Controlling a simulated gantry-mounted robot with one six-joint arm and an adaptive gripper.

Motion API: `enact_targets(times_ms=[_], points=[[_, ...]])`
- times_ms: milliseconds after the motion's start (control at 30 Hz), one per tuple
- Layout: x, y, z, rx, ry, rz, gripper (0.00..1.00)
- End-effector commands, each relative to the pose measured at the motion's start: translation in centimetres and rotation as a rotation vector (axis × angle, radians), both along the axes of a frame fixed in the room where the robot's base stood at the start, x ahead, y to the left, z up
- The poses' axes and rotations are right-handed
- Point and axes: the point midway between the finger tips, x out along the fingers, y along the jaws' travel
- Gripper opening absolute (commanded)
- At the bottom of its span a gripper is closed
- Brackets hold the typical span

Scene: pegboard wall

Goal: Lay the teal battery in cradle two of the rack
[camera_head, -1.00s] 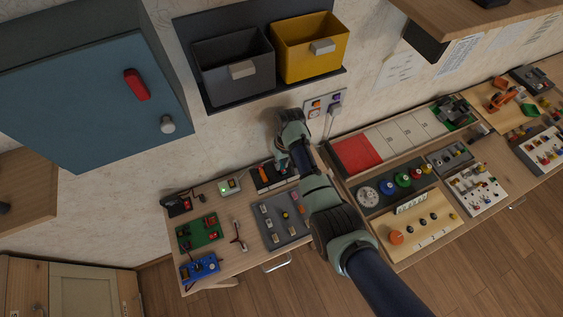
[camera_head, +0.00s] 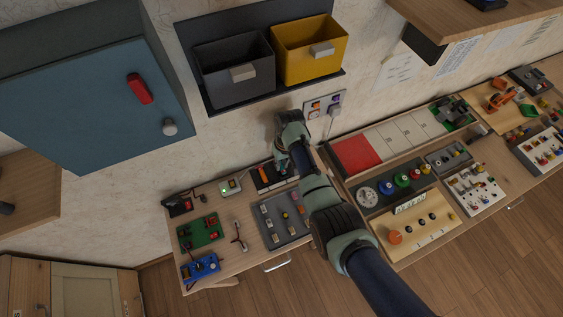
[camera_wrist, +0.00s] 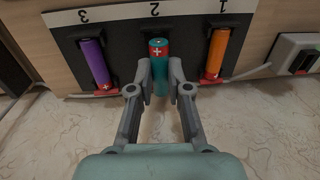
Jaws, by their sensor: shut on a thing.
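The teal battery (camera_wrist: 159,82), with a red end marked with a plus, is between the fingertips of my gripper (camera_wrist: 159,72) in the wrist view. My gripper is shut on it. The battery lines up with the place marked 2 on the black rack (camera_wrist: 125,42); I cannot tell whether it rests on the cradle floor. A purple battery (camera_wrist: 95,64) lies in cradle three and an orange battery (camera_wrist: 216,54) in cradle one. In the head view my arm partly covers the rack, and the teal battery is hidden.
A grey tray of small parts (camera_head: 268,236) is in front of the rack. A green board (camera_head: 201,233), a blue device (camera_head: 201,267) and a small white-and-green device (camera_head: 230,187) lie to the left. Dark and yellow bins (camera_head: 309,50) hang on the wall above.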

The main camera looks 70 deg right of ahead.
Motion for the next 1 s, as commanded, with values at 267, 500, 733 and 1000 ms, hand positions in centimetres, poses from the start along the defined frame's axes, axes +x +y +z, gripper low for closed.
enact_targets(times_ms=[267,500,733,1000], points=[[0.0,0.0,0.0,0.0,0.0,0.0,0.0],[0.0,0.0,-0.3,0.0,0.0,0.0,0.0],[0.0,0.0,-0.9,0.0,0.0,0.0,0.0],[0.0,0.0,-1.6,0.001,0.001,0.0,0.0]])
